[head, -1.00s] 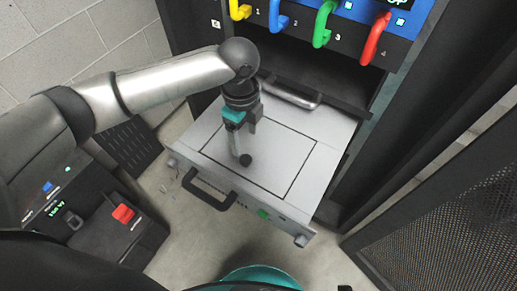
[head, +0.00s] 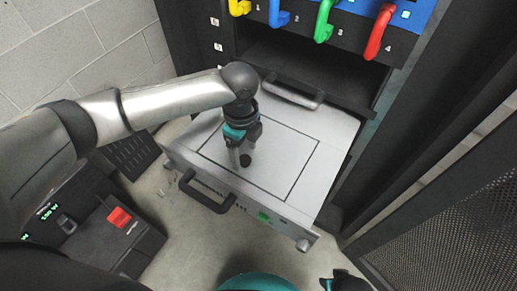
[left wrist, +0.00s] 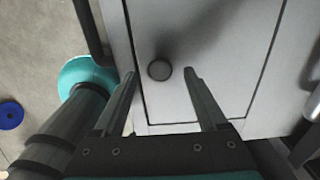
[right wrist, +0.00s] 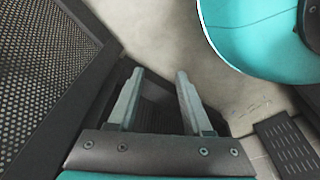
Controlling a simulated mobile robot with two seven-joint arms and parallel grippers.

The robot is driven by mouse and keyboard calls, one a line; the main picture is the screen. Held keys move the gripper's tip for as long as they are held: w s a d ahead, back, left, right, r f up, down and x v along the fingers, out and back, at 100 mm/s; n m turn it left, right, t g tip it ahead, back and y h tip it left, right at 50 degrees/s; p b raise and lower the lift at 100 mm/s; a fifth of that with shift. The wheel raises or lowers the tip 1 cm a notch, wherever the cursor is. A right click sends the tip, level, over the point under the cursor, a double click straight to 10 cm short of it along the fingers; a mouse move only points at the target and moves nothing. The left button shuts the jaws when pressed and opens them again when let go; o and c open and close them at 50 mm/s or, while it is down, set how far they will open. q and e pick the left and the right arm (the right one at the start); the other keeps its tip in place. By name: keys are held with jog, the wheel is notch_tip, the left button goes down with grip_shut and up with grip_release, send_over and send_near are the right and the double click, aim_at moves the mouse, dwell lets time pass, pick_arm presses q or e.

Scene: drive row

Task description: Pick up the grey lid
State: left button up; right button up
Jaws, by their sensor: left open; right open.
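The grey lid (head: 283,160) is a flat rectangular panel set in the top of the pulled-out grey drawer unit (head: 325,125). A dark round knob (head: 246,160) stands near its left front part. My left gripper (head: 240,157) is open right at the knob, pointing down. In the left wrist view the knob (left wrist: 159,70) shows between the spread fingertips of the left gripper (left wrist: 161,73); I see no contact. My right gripper (right wrist: 160,74) is open and empty, away from the lid; part of it shows at the bottom right of the head view (head: 345,284).
The unit's front has a black handle (head: 207,193). Coloured handles, such as the red one (head: 379,32), line the dark rack above. A mesh door (head: 455,225) stands open at the right. A black box with a red switch (head: 119,217) is at left. A blue disc (left wrist: 10,114) lies on the floor.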

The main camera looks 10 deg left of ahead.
pick_arm(q)
jog(key=shift+f+b, duration=0.4)
jog(key=shift+f, duration=0.6)
pick_arm(e)
jog(key=shift+w+a+r, duration=0.25)
jog(key=shift+r, duration=0.2)
jog(key=shift+w+a+r, duration=0.25)
jog(key=shift+r, duration=0.15)
pick_arm(q)
grip_shut()
